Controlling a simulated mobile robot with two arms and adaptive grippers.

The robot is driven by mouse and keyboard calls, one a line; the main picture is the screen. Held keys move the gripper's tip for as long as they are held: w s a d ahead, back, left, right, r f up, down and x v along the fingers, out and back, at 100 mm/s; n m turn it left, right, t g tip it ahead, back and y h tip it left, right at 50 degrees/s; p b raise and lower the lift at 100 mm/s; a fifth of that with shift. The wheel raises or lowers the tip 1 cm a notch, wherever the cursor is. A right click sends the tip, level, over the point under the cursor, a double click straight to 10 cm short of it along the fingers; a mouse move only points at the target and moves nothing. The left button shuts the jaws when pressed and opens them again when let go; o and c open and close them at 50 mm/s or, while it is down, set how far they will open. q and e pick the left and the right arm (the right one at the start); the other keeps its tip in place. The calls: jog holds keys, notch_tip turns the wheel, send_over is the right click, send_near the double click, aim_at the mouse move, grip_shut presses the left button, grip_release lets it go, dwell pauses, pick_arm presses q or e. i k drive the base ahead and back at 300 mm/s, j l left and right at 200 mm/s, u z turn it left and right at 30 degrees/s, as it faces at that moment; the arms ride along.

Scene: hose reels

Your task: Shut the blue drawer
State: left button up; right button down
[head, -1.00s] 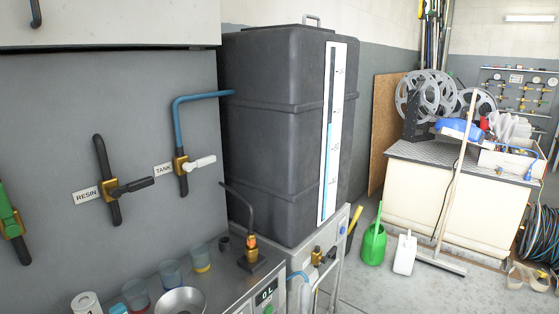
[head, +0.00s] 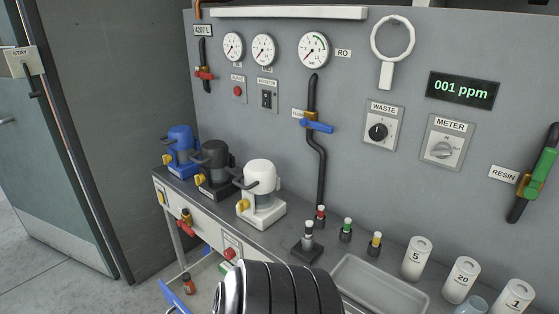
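I see no blue drawer that I can make out in the head view. A small blue piece (head: 174,298) shows low at the bottom left, below the bench; I cannot tell what it is. Neither gripper is in view. A dark ribbed cylinder with a shiny side, which may be part of me, stands at the bottom middle and hides part of the bench front.
A bench (head: 190,203) along the grey panel holds blue (head: 180,146), dark (head: 214,166) and white (head: 262,186) pump-like units, a grey tray (head: 378,288) and white numbered cups (head: 417,258). A door (head: 50,150) stands at the left, with bare floor before it.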

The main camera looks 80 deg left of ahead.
aim_at(205, 276)
jog(key=u, duration=3.6)
jog(key=i+l+u, duration=0.25)
jog(key=i+l, duration=0.1)
